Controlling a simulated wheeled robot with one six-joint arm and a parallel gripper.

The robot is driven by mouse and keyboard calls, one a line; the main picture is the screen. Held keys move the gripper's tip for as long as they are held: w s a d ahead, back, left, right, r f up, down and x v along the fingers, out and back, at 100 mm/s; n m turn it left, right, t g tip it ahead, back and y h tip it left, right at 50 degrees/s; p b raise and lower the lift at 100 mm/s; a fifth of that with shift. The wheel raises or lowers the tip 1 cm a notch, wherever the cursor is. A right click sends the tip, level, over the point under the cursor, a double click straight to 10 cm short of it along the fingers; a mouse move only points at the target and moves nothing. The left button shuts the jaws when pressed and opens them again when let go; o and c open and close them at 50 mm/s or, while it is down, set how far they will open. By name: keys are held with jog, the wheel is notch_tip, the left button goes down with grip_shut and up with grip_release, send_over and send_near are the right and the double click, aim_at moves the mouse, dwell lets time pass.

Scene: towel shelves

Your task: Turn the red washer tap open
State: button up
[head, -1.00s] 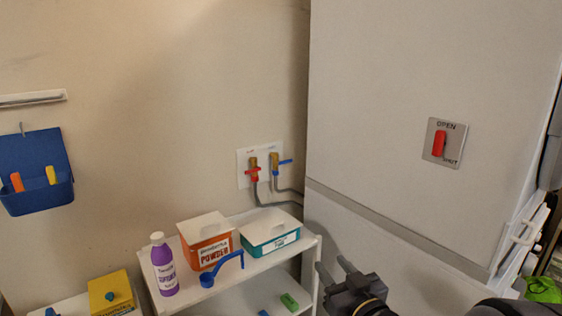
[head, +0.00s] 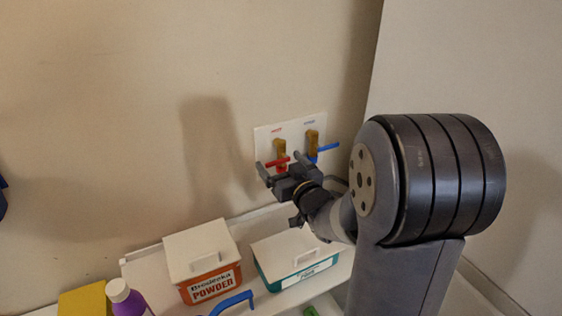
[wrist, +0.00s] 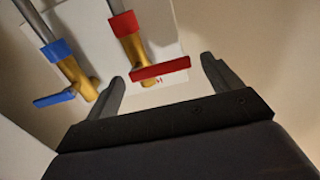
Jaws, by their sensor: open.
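The red washer tap (head: 276,163) is on a white wall plate, with a brass body and a red lever lying crosswise. In the wrist view the red lever (wrist: 160,69) spans much of the gap between my fingertips. My gripper (head: 278,164) is open in front of the tap, one finger to each side of the lever; the fingers also show in the wrist view (wrist: 163,76). I cannot tell whether a finger touches the lever. My gripper partly hides the tap's lower part in the head view.
A blue tap (head: 327,148) sits close on the right of the red one; it also shows in the wrist view (wrist: 55,98). Below are an orange powder box (head: 205,275), a teal box (head: 295,262) and a purple bottle (head: 127,300). A white panel stands at right.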

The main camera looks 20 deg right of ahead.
jog(key=shift+w+a, duration=0.1)
jog(key=shift+w, duration=0.1)
jog(key=shift+s, duration=0.1)
jog(key=shift+c, duration=0.5)
jog(key=c, duration=0.9)
jog(key=shift+o, duration=0.2)
